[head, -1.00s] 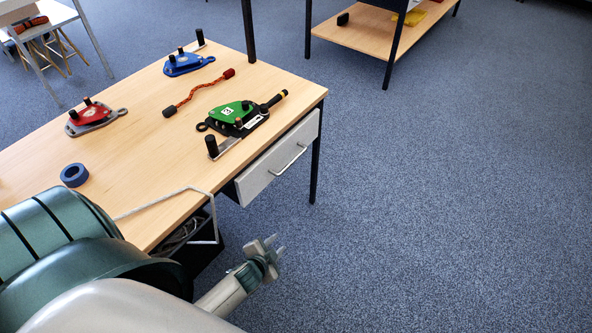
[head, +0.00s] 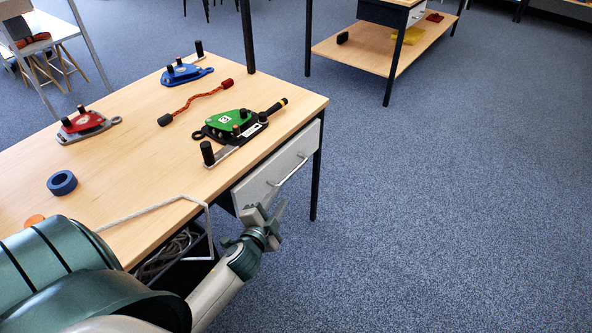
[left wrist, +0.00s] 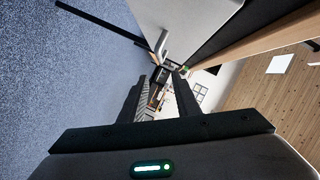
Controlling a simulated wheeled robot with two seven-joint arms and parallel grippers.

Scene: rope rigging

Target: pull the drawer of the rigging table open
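The rigging table (head: 110,180) has a pale grey drawer (head: 255,186) under its right edge, with its front close to the frame, so it looks shut. A thin metal bar handle (head: 290,169) is on the drawer front. In the left wrist view the drawer front (left wrist: 195,14) is at the top, with the handle (left wrist: 160,43) beyond my fingertips. My left gripper (head: 268,208) is open and empty, just below and in front of the drawer's near end. Its spread fingers also show in the left wrist view (left wrist: 157,92). My right gripper is not in view.
On the table lie a green device (head: 232,121), a blue pulley (head: 186,74), a red pulley (head: 84,124), a red cord (head: 196,101) and a blue ring (head: 62,183). A dark bin with rope (head: 165,252) is beside my left arm. Floor to the right is clear.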

